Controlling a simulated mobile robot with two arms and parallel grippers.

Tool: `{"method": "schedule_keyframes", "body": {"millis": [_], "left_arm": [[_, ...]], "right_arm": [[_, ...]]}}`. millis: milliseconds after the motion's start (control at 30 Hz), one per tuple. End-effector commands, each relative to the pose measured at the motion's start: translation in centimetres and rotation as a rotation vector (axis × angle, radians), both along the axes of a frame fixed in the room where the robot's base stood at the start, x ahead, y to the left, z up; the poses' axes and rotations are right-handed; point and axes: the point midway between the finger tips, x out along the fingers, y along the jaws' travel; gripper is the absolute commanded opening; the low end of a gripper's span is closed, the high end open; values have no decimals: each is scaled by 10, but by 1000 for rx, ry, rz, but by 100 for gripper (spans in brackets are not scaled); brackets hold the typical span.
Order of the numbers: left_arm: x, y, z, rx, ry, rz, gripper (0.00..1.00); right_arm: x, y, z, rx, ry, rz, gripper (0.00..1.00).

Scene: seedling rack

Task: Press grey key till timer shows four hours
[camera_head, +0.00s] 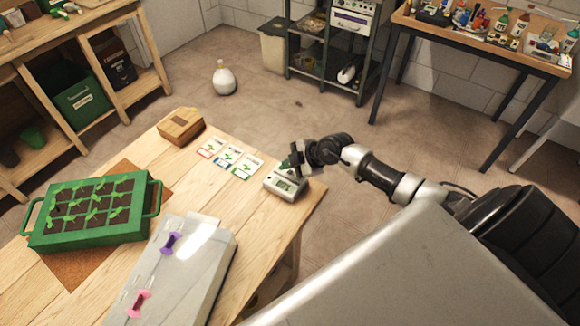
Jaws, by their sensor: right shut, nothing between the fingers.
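The timer (281,190) is a small pale grey box with a greenish display. It stands near the right corner of the wooden table. The digits on the display are too small to read. My right gripper (296,167) is shut and empty, right above the back part of the timer. It covers part of the timer's top, and I cannot make out the grey key. I cannot tell whether the fingertips touch the timer. My left gripper is not in view.
Several seed cards (228,157) lie left of the timer, with a wooden box (181,126) beyond them. A green seedling tray (95,236) sits on a brown mat at the left. A grey case (190,262) with purple and pink clips lies at the front.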

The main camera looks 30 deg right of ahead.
Motion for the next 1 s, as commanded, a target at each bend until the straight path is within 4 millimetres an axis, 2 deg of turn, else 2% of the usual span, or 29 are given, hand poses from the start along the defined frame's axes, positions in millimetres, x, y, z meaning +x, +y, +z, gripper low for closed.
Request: {"method": "schedule_keyframes", "body": {"millis": [700, 1000], "left_arm": [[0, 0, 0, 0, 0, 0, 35], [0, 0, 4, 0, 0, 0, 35]], "right_arm": [[0, 0, 0, 0, 0, 0, 0], [0, 0, -8, 1, 1, 0, 0]]}}
